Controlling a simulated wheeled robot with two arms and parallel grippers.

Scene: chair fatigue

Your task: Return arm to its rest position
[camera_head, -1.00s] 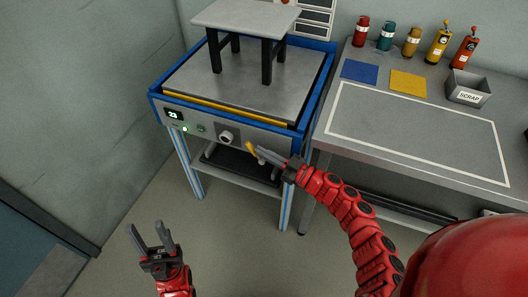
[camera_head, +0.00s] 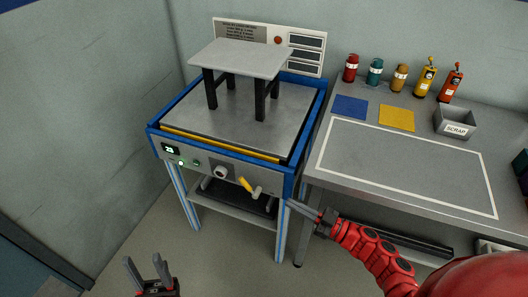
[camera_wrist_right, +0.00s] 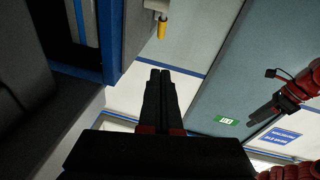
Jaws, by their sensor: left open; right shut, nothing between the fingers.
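My right gripper (camera_head: 292,205) is shut and empty, in front of the blue-framed test machine's front right leg in the head view. It lies right of the machine's yellow-handled crank (camera_head: 246,187) and apart from it. In the right wrist view its dark fingers (camera_wrist_right: 160,75) are together, with the yellow handle (camera_wrist_right: 162,28) beyond them. My left gripper (camera_head: 142,261) is open and empty at the bottom left of the head view, over the floor. My left arm also shows at the right of the wrist view.
The test machine (camera_head: 222,165) bears a small grey table-like piece (camera_head: 240,58) on its top. The workbench (camera_head: 400,165) on the right holds several bottles, blue and yellow squares and a scrap bin (camera_head: 455,122). Open floor lies left of the machine.

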